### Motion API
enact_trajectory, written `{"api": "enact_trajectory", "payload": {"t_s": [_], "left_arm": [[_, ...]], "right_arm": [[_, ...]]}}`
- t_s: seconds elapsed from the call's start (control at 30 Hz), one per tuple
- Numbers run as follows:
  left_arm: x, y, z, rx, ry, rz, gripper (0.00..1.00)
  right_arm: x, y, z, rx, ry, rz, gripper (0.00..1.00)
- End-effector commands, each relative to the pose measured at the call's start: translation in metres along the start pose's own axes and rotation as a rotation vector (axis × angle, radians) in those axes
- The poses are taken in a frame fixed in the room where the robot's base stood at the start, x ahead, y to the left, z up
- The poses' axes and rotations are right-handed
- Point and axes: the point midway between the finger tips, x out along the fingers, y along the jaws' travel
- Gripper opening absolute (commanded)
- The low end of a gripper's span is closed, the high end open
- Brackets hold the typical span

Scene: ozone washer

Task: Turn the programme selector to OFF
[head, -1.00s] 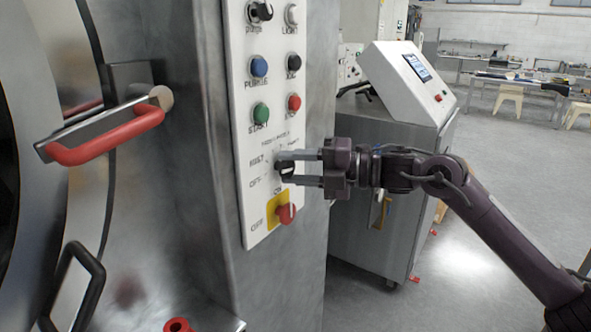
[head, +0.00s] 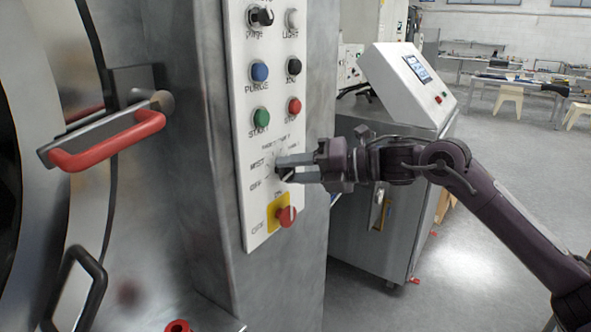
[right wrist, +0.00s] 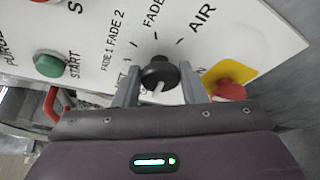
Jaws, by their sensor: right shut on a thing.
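The programme selector (head: 281,171) is a black knob on the white control panel (head: 254,218), with printed positions around it. My right gripper (head: 284,169) reaches it from the right, with one finger above and one below, shut on the knob. In the right wrist view the selector (right wrist: 160,73) sits between the two grey fingers, and a white pointer mark shows on it. Labels such as FADE 1, FADE 2 and AIR show around it. The position the pointer marks is hard to tell. My left gripper is not in view.
A red knob on a yellow plate (head: 272,218) is just below the selector. Green (head: 261,119) and red (head: 294,107) buttons are above it. A red door handle (head: 105,141) stands out at left. A steel cabinet (head: 358,235) stands behind my right arm.

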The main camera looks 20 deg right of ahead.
Motion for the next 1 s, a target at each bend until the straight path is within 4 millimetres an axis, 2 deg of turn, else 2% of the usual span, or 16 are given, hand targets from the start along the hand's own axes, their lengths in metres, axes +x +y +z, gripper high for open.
{"api": "enact_trajectory", "payload": {"t_s": [0.17,0.2,0.33,0.67,0.77,1.0], "left_arm": [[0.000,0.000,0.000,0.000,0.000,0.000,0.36],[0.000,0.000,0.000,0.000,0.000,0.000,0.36],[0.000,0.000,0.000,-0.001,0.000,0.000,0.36],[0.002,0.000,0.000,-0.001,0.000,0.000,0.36],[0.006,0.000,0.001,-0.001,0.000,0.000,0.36],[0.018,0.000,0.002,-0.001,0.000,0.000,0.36]], "right_arm": [[0.001,-0.002,-0.002,0.001,0.004,-0.003,0.15],[0.001,-0.002,-0.002,0.001,0.004,-0.003,0.40],[0.001,-0.001,-0.001,0.001,0.004,-0.002,0.57],[-0.003,-0.002,0.000,0.001,0.000,-0.002,0.57],[-0.015,-0.003,-0.001,0.001,0.000,-0.003,0.57],[-0.056,-0.004,-0.002,0.001,0.000,-0.005,0.57]]}}
